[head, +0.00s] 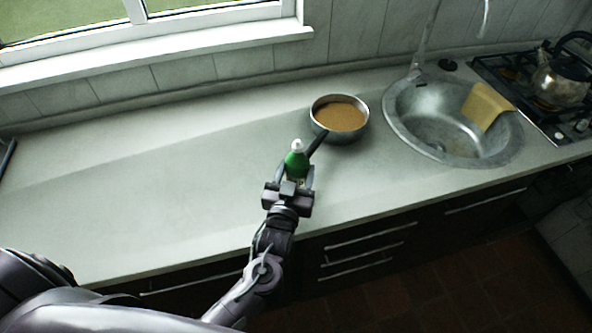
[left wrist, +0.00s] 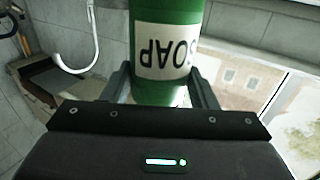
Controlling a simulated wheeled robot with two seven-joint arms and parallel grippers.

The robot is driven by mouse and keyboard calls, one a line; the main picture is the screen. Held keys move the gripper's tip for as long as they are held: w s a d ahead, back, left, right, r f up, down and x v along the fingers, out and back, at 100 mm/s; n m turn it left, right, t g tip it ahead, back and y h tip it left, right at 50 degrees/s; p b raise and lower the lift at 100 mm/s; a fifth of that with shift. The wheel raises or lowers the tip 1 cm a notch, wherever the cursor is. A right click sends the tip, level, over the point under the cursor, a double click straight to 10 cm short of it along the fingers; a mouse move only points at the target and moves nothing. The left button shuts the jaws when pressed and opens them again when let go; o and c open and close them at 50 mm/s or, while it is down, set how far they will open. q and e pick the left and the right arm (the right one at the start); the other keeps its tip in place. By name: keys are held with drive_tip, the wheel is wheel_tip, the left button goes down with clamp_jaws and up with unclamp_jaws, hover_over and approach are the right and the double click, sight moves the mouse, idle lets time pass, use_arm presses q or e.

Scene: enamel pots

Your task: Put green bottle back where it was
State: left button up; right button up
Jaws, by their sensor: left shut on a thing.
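The green bottle (head: 296,162) has a white cap and shows over the counter in front of the pan. In the left wrist view the green bottle (left wrist: 166,88) carries a white label reading SOAP, upside down in that picture. My left gripper (head: 294,180) is shut on the bottle, with one finger on each side of it in the left wrist view (left wrist: 165,85). I cannot tell whether the bottle's base touches the counter. My right gripper is not in view.
A metal pan (head: 339,119) with brown contents stands just behind the bottle, its dark handle pointing toward it. The round sink (head: 432,140) with a yellow cloth (head: 487,106) is to the right, then the stove with a kettle (head: 562,78). The counter's left part (head: 130,190) is clear.

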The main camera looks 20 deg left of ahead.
use_arm(q)
drive_tip(key=shift+f, duration=0.1)
drive_tip(key=o, duration=1.2)
drive_tip(key=shift+c, duration=0.2)
drive_tip(key=shift+s, duration=0.3)
drive_tip(key=s+d+b, duration=0.1)
drive_tip(key=s+b, duration=0.1)
drive_tip(key=s, duration=0.9)
drive_tip(key=shift+s+d+b, duration=0.15)
drive_tip(key=shift+s+b, duration=0.05)
drive_tip(key=shift+b, duration=0.1)
